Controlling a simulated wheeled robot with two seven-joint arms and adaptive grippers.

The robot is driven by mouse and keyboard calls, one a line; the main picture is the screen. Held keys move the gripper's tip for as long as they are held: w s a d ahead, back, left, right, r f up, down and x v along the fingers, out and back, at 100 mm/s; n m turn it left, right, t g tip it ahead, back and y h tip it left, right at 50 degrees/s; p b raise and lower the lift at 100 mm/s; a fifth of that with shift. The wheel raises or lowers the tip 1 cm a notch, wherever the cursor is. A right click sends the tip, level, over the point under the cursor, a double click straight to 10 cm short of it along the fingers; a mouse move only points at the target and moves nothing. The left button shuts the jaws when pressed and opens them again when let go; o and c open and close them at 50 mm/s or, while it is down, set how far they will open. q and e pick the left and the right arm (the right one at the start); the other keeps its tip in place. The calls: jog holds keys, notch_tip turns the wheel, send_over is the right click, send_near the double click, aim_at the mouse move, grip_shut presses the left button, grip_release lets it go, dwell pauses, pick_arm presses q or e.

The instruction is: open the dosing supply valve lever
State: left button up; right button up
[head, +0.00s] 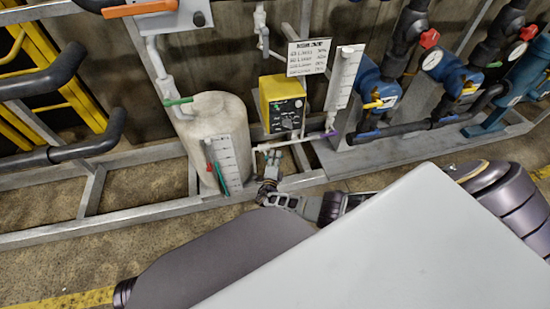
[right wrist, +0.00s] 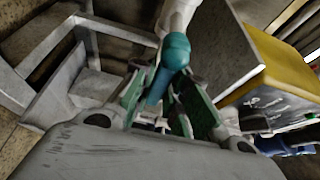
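A teal lever (right wrist: 172,55) shows in the right wrist view on a white pipe. I take it to be the dosing supply valve lever. My right gripper (right wrist: 165,98) has its green-padded fingers apart, one on each side of the lever's lower end. I cannot tell if either finger touches it. In the head view my right gripper (head: 268,172) is low, between the white tank and the yellow dosing pump, at the thin white pipe. The lever cannot be made out there behind the gripper. My left gripper is not in view.
The white tank (head: 215,112) has a green lever (head: 178,101) and a gauge strip with a red lever (head: 209,166). The yellow pump (head: 282,100) and a purple lever (head: 330,134) are to the right. A grey frame rail (head: 130,217) runs along the floor.

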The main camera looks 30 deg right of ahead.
jog(key=o, duration=0.4)
jog(key=v, duration=1.2)
dwell(0.5)
jog(key=shift+s, duration=0.1)
dwell(0.5)
